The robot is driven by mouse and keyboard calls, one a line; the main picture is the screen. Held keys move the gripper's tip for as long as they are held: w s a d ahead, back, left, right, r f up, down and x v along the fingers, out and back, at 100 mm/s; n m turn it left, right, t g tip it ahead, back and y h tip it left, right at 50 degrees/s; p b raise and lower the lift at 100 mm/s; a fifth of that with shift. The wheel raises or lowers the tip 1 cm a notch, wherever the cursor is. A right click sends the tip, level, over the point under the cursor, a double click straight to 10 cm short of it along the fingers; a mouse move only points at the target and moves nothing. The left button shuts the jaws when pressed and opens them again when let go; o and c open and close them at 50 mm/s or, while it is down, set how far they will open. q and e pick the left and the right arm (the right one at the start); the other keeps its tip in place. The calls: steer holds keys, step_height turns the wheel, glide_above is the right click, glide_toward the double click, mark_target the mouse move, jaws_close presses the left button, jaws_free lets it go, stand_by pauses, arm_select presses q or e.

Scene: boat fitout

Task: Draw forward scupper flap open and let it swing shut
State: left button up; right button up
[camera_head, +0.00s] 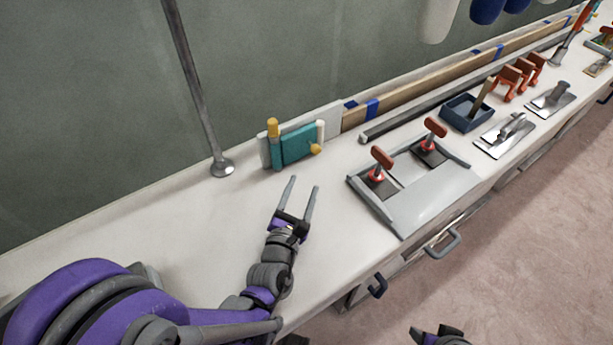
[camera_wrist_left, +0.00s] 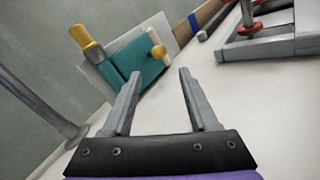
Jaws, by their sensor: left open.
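The scupper flap is a teal panel (camera_head: 298,144) on a pale backing plate at the back of the white bench. It has a yellow-capped post on its left, a white-topped post on its right and a small yellow knob (camera_head: 315,149) low on its right side. In the left wrist view the teal flap (camera_wrist_left: 136,70) and its yellow knob (camera_wrist_left: 158,51) lie ahead of the fingers. The flap looks closed against its plate. My left gripper (camera_head: 304,187) is open and empty, short of the flap and apart from it. My right gripper (camera_head: 438,335) shows only partly at the bottom edge.
A grey tray (camera_head: 432,203) with two red-handled levers stands right of my left gripper. A metal pole (camera_head: 196,90) rises left of the flap. A blue box (camera_head: 466,113) and metal plates sit farther right. The bench between gripper and flap is clear.

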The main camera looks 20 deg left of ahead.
arm_select(q)
steer(key=s, duration=0.5)
steer(key=shift+s+d, duration=0.25)
steer(key=shift+s, duration=0.15)
steer(key=shift+r, duration=0.15)
